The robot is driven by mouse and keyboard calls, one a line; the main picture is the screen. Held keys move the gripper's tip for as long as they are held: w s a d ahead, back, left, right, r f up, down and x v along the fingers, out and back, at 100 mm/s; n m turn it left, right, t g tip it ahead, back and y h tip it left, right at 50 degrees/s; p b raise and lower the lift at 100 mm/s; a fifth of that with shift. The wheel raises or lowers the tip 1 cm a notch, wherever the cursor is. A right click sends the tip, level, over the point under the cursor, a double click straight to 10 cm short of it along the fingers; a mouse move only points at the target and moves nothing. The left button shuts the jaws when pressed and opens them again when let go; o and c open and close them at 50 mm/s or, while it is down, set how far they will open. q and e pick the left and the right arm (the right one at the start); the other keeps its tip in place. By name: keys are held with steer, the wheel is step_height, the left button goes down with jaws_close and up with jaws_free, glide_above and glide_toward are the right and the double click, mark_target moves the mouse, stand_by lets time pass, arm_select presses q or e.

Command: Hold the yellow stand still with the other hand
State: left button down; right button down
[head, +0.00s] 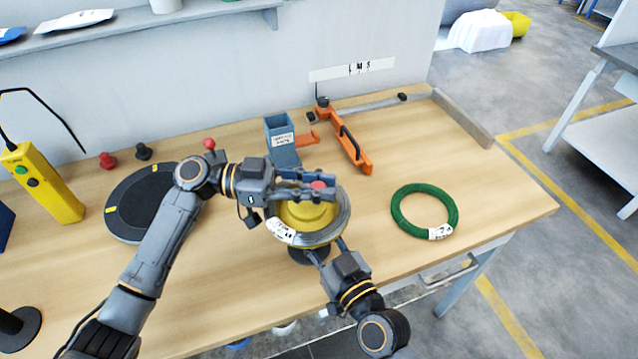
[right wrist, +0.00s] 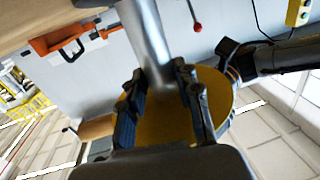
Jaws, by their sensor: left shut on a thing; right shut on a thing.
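The yellow stand (head: 304,215) stands near the table's front edge, with a red knob (head: 319,185) on top. A grey wire coil (head: 335,230) with a white label lies around its yellow middle. My left gripper (head: 306,184) is shut on the red knob from the left. My right gripper (head: 329,252) reaches in from the front, below the coil's near rim. In the right wrist view its fingers (right wrist: 162,95) close around a silver post-like part, with the stand's yellow disc (right wrist: 218,95) behind. The exact contact is partly hidden.
A green coil (head: 398,214) lies on the right of the table (head: 500,205). An orange tool (head: 350,145) and a blue-grey holder (head: 281,140) stand behind. A black round plate (head: 135,205) and a yellow control box (head: 45,185) are at left.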

mark_target(318, 185)
arm_select(q)
steer(key=m+g+y, duration=0.1)
steer(key=m+g, duration=0.1)
steer(key=g, duration=0.1)
steer(key=m+g+y, duration=0.1)
steer(key=m+g, duration=0.1)
steer(key=g, duration=0.1)
steer(key=shift+w+f, duration=0.1)
steer(key=shift+w, duration=0.1)
steer(key=shift+s+m+g+y, duration=0.2)
steer(key=shift+m+g+y, duration=1.35)
steer(key=shift+g, duration=0.65)
steer(key=shift+m, duration=0.25)
steer(key=shift+a, duration=0.1)
steer(key=c, duration=1.1)
jaws_free()
steer(key=shift+c, duration=0.2)
steer(key=shift+r, duration=0.2)
step_height(318, 185, up, 10)
steer(key=shift+f, duration=0.1)
